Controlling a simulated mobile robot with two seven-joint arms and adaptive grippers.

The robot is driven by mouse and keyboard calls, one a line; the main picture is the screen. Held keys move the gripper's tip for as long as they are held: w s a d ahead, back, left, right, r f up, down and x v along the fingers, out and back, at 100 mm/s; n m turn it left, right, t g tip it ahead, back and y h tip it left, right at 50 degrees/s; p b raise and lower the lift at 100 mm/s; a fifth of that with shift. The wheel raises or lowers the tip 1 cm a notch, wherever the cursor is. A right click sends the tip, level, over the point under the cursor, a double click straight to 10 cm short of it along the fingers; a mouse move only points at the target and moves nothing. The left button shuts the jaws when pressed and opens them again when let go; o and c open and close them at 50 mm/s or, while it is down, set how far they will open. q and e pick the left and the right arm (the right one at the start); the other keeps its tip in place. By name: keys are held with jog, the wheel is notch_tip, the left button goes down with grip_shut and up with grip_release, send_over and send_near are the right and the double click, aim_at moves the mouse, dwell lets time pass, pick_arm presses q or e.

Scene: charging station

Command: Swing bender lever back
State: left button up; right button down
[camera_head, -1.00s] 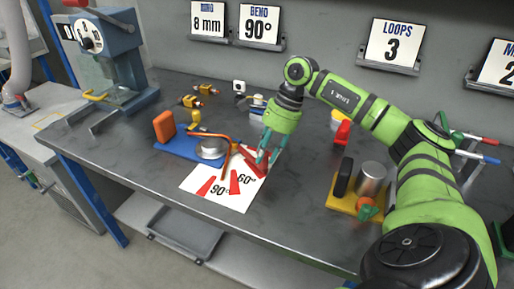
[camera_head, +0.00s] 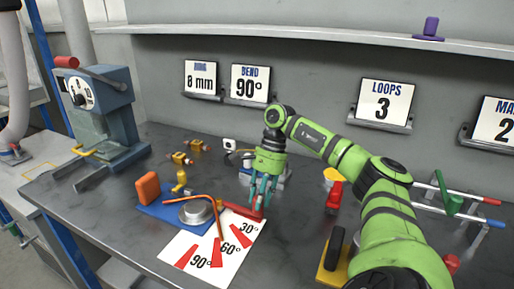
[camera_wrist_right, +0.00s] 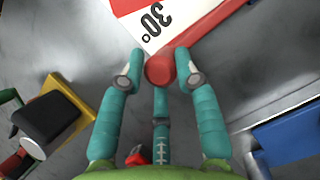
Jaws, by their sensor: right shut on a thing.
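The bender has a blue base (camera_head: 160,212) with a grey round die (camera_head: 195,212) and an orange block (camera_head: 147,188). A copper rod (camera_head: 216,212) bends around the die, its free end over the angle sheet (camera_head: 188,262). The red lever (camera_head: 238,209) lies along the back edge of the sheet, beyond the 30° mark. My right gripper (camera_head: 260,207) points down, shut on the lever's outer end. In the wrist view its fingers (camera_wrist_right: 160,72) surround the red lever end (camera_wrist_right: 160,68). My left gripper is not in view.
A yellow-based tool (camera_head: 330,268) stands at the right. A red piece (camera_head: 334,196) and small brass fittings (camera_head: 182,158) stand behind. A blue machine (camera_head: 103,115) is at the left. Signs line the wall, including a LOOPS 3 sign (camera_head: 383,103). The front table is clear.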

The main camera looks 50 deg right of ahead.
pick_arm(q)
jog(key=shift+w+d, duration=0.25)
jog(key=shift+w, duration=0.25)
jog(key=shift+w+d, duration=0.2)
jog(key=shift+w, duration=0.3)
pick_arm(e)
jog(key=c, duration=1)
grip_release()
jog(key=shift+r, duration=0.2)
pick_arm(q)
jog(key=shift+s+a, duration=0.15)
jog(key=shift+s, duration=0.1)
pick_arm(e)
jog(key=shift+v, duration=5.85)
jog(key=shift+d, duration=0.1)
